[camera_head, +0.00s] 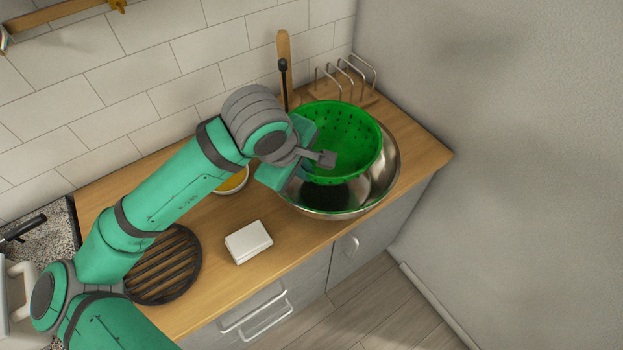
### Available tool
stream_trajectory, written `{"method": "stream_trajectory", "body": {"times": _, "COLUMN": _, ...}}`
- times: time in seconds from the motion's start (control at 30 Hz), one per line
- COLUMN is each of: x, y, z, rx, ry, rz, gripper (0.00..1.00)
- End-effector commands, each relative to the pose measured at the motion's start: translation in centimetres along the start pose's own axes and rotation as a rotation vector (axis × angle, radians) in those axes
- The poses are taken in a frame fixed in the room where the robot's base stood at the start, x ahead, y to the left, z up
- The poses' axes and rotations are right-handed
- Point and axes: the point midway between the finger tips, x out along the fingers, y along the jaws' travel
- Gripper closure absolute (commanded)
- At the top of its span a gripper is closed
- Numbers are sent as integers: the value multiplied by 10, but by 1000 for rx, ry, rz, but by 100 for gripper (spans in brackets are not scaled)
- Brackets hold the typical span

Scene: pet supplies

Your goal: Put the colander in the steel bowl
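The green colander (352,135), with small holes in its wall, is open side up over and partly within the steel bowl (345,204). The shiny bowl stands on the counter, its inside showing at the front and right. I cannot tell whether the colander touches the bowl's floor or is held above it. My gripper (322,158) is at the colander's left side, with a grey finger showing against the colander's inside. The other finger and the left rim are hidden by my gripper, so its grip on the rim is unclear.
A wire rack (345,80) and a wooden-handled utensil (284,55) are behind the bowl. A small bowl with yellow contents (233,181), a white box (248,242) and a round dark grill (172,265) are to the left. A grey wall (500,150) bounds the right.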

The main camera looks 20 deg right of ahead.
Motion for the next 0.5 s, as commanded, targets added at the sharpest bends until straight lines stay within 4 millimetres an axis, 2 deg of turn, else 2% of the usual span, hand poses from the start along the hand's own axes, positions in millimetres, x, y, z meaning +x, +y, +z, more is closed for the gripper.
{"method": "stream_trajectory", "body": {"times": 0.1, "x": 17, "y": -7, "z": 1, "rx": 1, "ry": -2, "rz": -1, "gripper": 100}}
{"method": "stream_trajectory", "body": {"times": 0.27, "x": 29, "y": -9, "z": 4, "rx": 8, "ry": -4, "rz": 0, "gripper": 100}}
{"method": "stream_trajectory", "body": {"times": 0.5, "x": 57, "y": -24, "z": 1, "rx": 3, "ry": -1, "rz": -1, "gripper": 100}}
